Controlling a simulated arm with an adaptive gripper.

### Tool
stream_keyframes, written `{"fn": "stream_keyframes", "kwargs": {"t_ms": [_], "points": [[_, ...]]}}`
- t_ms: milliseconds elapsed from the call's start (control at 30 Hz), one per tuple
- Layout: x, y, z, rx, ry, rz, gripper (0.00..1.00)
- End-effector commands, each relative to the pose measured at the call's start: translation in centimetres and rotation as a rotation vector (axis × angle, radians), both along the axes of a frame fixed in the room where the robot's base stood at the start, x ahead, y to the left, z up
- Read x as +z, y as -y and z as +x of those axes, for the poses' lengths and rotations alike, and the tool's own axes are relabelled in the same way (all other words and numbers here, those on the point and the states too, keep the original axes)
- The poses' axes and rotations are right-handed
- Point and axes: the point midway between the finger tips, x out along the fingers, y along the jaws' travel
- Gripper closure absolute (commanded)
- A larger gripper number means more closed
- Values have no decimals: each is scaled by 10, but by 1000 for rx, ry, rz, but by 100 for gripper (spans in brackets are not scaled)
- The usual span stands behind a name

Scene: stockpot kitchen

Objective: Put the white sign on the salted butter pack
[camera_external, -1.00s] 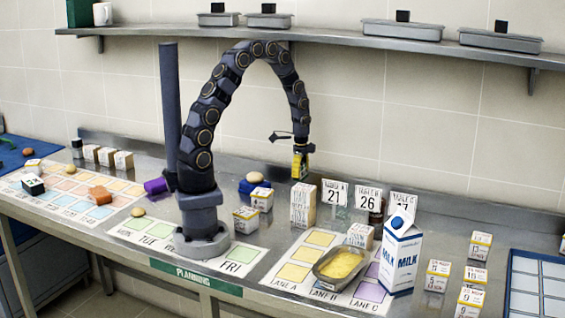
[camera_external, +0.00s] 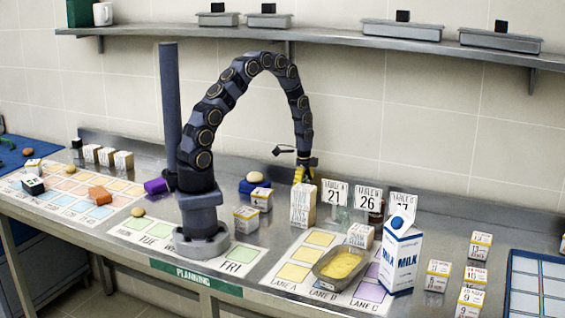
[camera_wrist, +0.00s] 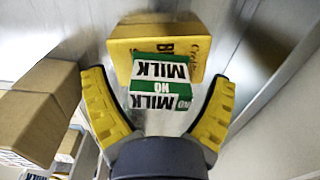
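My gripper (camera_wrist: 162,92) is open, its yellow fingers spread to either side of a small white and green sign (camera_wrist: 160,72) reading "NO MILK". Nothing is gripped. Beyond the sign is a yellow pack (camera_wrist: 190,35) with partly hidden lettering, which may be the butter pack; I cannot read "salted". The sign overlaps the pack's near edge in the wrist view, and I cannot tell whether it rests on it or stands beside it. In the external view my gripper (camera_external: 304,170) is low behind a tall pale carton (camera_external: 303,206), which hides the sign and the pack.
White number signs (camera_external: 335,193) stand to the right of the tall carton. A milk carton (camera_external: 402,255) and a tray of yellow food (camera_external: 341,264) are nearer the front. In the wrist view a brown box (camera_wrist: 38,110) is close to the left finger. The wall is behind.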

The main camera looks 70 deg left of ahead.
Motion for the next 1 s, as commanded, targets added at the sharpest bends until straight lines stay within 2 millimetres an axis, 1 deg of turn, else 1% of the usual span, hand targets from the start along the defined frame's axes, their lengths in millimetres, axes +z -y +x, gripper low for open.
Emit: {"fn": "stream_keyframes", "kwargs": {"t_ms": [267,367,433,533,700,800,900,1000], "points": [[0,0,0,0,-1,-1,14],[5,0,0,0,0,0,14],[12,0,0,0,0,0,14],[30,0,1,-1,4,1,14],[70,-1,2,-1,7,3,14],[89,0,1,-1,4,2,14],[106,0,1,0,5,1,14],[116,0,0,0,1,-1,14]]}}
